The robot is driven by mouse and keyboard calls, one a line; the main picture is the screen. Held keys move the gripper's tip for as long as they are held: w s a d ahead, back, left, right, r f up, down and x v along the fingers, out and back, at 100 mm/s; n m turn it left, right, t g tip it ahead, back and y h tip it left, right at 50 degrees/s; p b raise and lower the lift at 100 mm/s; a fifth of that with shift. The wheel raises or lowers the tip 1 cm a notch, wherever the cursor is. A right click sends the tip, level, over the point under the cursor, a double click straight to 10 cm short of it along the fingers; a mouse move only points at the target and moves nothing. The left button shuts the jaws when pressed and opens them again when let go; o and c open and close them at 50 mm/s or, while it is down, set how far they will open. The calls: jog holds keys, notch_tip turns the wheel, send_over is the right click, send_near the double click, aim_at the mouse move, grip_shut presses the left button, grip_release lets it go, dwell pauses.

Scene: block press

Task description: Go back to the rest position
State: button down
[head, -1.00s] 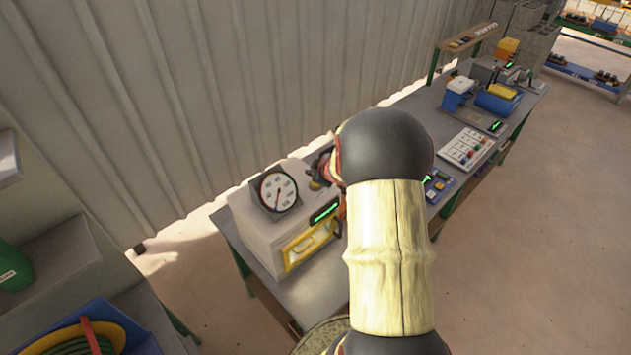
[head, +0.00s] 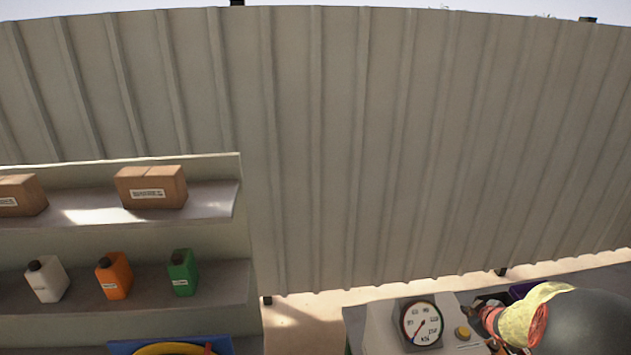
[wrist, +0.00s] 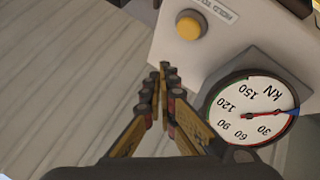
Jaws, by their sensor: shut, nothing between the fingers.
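My gripper (wrist: 164,92) is in the wrist view with its two fingers together and nothing between them. It is beside the press (wrist: 165,40), a pale box with a round dial gauge (wrist: 252,108) and a yellow button (wrist: 188,26). The fingertips are close to the press edge; I cannot tell if they touch it. In the head view the gauge (head: 421,322) and the yellow button (head: 462,333) show at the bottom. My arm is at the lower right corner there, and hides part of the bench.
A shelf (head: 245,210) on the left holds cardboard boxes (head: 151,187) and white, orange (head: 115,276) and green (head: 182,272) jugs. A blue bin (head: 222,345) with a yellow coil sits below it. A corrugated wall (head: 400,150) stands behind everything.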

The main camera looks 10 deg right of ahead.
jog(key=s+f+g, duration=0.1)
jog(key=s+d+f+m, duration=0.1)
jog(key=s, duration=0.1)
jog(key=s+d+f+g+h, duration=0.1)
jog(key=s, duration=0.1)
jog(key=shift+s+m+g, duration=0.25)
jog(key=shift+m+g, duration=0.05)
jog(key=shift+m, duration=0.1)
jog(key=s+m+g, duration=0.1)
jog(key=s, duration=0.2)
jog(key=shift+s+d+h, duration=0.1)
jog(key=shift+d+h, duration=0.05)
jog(key=shift+h, duration=0.15)
jog(key=s+a+r+m+g+b, duration=0.2)
jog(key=s+a+m+g+b, duration=0.15)
jog(key=s+a, duration=0.25)
jog(key=s+a+f+t+y+b, duration=0.1)
jog(key=s+a+b, duration=0.1)
jog(key=a+b, duration=0.6)
jog(key=s+a+f+n+t+y+b, duration=0.1)
jog(key=a+t+y+b, duration=0.1)
jog(key=a+b, duration=0.7)
jog(key=s+a+f+n+t+y+b, duration=0.1)
jog(key=a+b, duration=0.7)
jog(key=a, duration=1.2)
jog(key=shift+s+a+f+y, duration=0.15)
jog(key=shift+s+f+y, duration=0.25)
jog(key=shift+s+y, duration=0.4)
